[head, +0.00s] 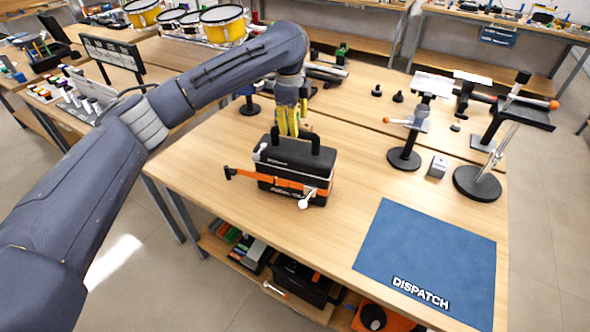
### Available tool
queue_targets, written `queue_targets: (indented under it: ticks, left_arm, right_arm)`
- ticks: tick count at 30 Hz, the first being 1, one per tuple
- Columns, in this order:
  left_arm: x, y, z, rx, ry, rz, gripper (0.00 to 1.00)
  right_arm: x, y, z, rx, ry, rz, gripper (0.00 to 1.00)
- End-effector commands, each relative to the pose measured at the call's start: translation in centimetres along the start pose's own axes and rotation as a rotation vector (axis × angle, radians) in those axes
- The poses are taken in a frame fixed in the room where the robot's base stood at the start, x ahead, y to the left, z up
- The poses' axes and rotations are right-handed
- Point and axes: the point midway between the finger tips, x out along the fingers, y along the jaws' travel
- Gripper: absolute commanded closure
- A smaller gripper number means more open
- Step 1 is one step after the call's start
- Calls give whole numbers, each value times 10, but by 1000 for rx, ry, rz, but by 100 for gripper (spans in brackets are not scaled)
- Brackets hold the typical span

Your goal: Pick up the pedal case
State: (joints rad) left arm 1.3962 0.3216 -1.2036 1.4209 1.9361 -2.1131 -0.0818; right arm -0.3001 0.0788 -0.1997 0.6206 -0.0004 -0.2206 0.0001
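The pedal case (296,158) is a black box with an orange strap low on its front and black handle parts on top. It stands upright on the wooden table, left of the middle. My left gripper (288,132) points down with yellow fingers at the top of the case, between the upright handle parts. The case hides the fingertips' surroundings, so I cannot tell whether they touch the handle or how far apart they are. My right gripper is not in view.
A blue mat (428,255) marked DISPATCH lies bare at the table's front right. Black stands (404,158) and a larger round-based stand (477,184) are at the right. An orange-tipped rod (240,174) sticks out left of the case. Table between case and mat is clear.

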Motion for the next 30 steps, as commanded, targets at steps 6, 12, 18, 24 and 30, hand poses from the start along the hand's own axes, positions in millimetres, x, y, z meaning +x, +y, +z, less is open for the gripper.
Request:
queue_targets:
  ticks: [6,12,18,24,30]
  left_arm:
    - [26,4,0,0,2,3,51]
    - [44,4,0,0,1,1,51]
    - [49,4,1,0,0,1,51]
    - [49,4,1,0,0,1,51]
    - [49,4,1,0,0,1,51]
  right_arm:
    - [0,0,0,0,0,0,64]
    - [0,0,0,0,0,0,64]
    - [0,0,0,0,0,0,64]
    - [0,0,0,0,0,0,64]
    - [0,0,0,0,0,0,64]
